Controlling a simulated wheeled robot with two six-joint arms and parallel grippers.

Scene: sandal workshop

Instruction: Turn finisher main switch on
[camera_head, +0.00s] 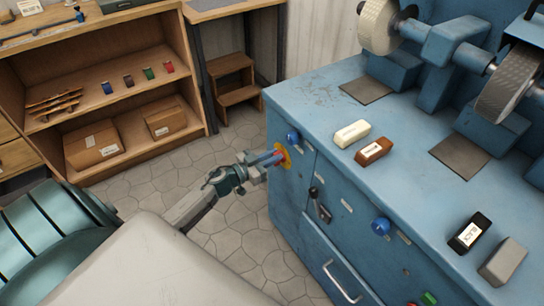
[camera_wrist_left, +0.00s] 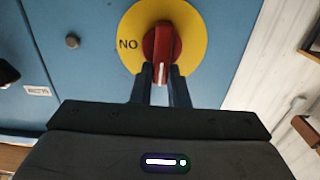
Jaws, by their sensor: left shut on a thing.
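The main switch is a red rotary handle (camera_wrist_left: 162,45) on a round yellow plate (camera_wrist_left: 190,32), on the blue finisher cabinet (camera_head: 301,179). In the left wrist view the handle points straight down, with a white line along it, and the letters "NO" show on the plate to its left. My left gripper (camera_head: 274,158) reaches the switch from the left in the head view. Its two fingers (camera_wrist_left: 163,72) are shut on the lower end of the red handle. My right gripper is not in view.
Blue knobs (camera_head: 293,138) (camera_head: 381,226) and a black lever (camera_head: 319,204) stick out of the cabinet front. Polishing blocks (camera_head: 375,151) and grinding wheels (camera_head: 381,25) are on top. A wooden shelf (camera_head: 130,97) with boxes stands behind left. The stone floor between is clear.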

